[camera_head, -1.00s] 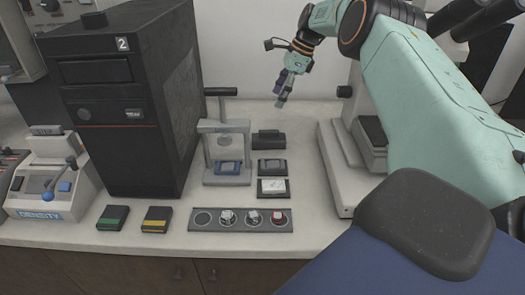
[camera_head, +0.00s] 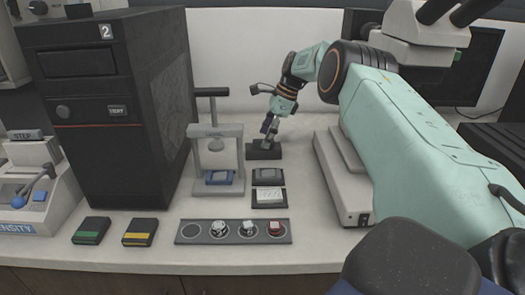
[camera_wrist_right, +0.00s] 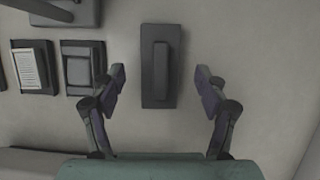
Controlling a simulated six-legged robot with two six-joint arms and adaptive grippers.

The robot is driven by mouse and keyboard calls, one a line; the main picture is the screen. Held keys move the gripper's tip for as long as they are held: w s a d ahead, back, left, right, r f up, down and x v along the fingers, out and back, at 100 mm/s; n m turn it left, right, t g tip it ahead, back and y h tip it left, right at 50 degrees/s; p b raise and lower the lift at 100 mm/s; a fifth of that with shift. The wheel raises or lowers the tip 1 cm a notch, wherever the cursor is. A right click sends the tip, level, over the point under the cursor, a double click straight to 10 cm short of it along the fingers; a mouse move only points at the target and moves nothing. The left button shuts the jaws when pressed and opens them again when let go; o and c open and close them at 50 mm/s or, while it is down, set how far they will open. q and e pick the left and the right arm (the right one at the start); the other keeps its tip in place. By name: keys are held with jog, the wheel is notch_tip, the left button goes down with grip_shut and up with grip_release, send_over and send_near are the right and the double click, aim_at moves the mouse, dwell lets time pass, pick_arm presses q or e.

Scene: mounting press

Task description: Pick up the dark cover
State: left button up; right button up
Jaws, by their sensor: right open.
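The dark cover (camera_head: 264,150) is a flat dark rectangular piece with a raised bar handle along its middle. It lies on the bench behind the small dark holder, right of the press. In the right wrist view the cover (camera_wrist_right: 161,66) lies between and slightly beyond the two fingertips, nearer the left one. My right gripper (camera_head: 268,131) is just above the cover in the head view, its fingers pointing down and partly hiding it. In the wrist view the right gripper (camera_wrist_right: 161,88) is open and empty, with bench showing on both sides of the cover. My left gripper is not in view.
The grey hand press (camera_head: 230,150) with a blue piece stands left of the cover. A dark holder (camera_head: 268,175) and a white-labelled one (camera_head: 268,197) lie in front. A tray (camera_head: 232,240) with several round samples lies nearer. A microscope base (camera_head: 340,185) stands at right.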

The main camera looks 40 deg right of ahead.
aim_at(254, 152)
jog(key=shift+x, duration=0.95)
jog(key=shift+f, duration=0.45)
jog(key=shift+s+r, duration=0.1)
jog(key=shift+a, duration=0.1)
jog(key=shift+c, duration=0.2)
jog(key=shift+c, duration=0.7)
jog(key=c, duration=1.1)
